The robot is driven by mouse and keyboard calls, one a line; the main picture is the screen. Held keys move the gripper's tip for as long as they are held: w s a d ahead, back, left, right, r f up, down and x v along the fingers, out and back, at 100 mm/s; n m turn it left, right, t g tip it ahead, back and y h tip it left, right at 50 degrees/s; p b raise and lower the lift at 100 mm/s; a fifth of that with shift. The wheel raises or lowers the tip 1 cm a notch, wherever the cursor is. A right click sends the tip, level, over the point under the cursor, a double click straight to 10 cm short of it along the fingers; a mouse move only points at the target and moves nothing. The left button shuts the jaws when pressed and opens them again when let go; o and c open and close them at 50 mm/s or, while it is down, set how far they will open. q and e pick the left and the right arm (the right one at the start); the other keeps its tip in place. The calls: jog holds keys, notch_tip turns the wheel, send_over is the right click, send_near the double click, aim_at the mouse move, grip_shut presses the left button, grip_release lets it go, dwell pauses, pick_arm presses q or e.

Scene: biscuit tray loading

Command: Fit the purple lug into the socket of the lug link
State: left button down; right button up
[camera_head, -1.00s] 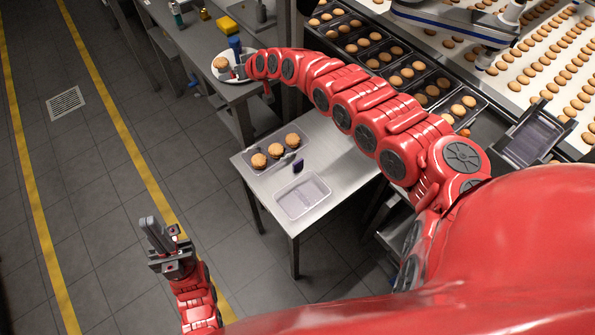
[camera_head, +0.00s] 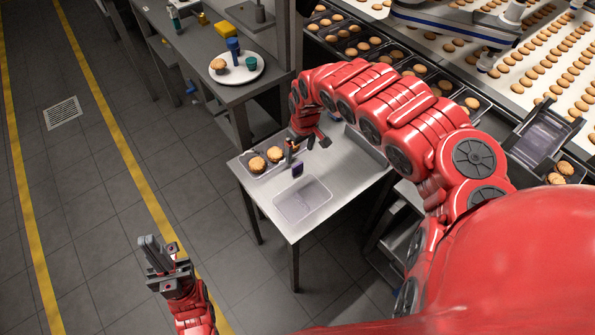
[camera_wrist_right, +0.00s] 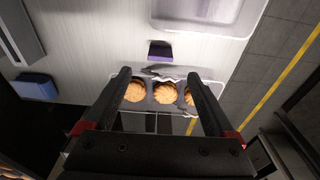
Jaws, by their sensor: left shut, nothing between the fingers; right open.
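A small dark purple block (camera_head: 297,168), which looks like the purple lug, is on the steel table (camera_head: 343,195) between the two trays. It also shows in the right wrist view (camera_wrist_right: 160,51), just ahead of the fingertips. I cannot make out a separate lug link or its socket. My right gripper (camera_head: 301,144) is over the table close behind the block, pointing down. In the right wrist view it (camera_wrist_right: 160,75) is open, nothing between its fingers. My left gripper (camera_head: 146,240) is shut and empty over the floor, left of the table.
A grey tray (camera_head: 247,169) of round biscuits lies at the table's back left, partly behind my right gripper. An empty pale tray (camera_head: 304,201) lies at the front. A plate (camera_head: 249,73) with a biscuit and blue items is on the back counter.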

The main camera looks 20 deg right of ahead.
aim_at(298, 164)
jog(key=f, duration=0.3)
jog(key=shift+w+f, duration=0.2)
jog(key=shift+f, duration=0.05)
jog(key=shift+a+f, duration=0.25)
jog(key=shift+f, duration=0.2)
notch_tip(298, 164, down, 3)
jog(key=shift+w+a+r+p, duration=0.1)
jog(key=shift+w+p, duration=0.05)
jog(key=shift+p, duration=0.45)
jog(key=shift+w+f, duration=0.1)
jog(key=shift+f, duration=0.7)
grip_shut()
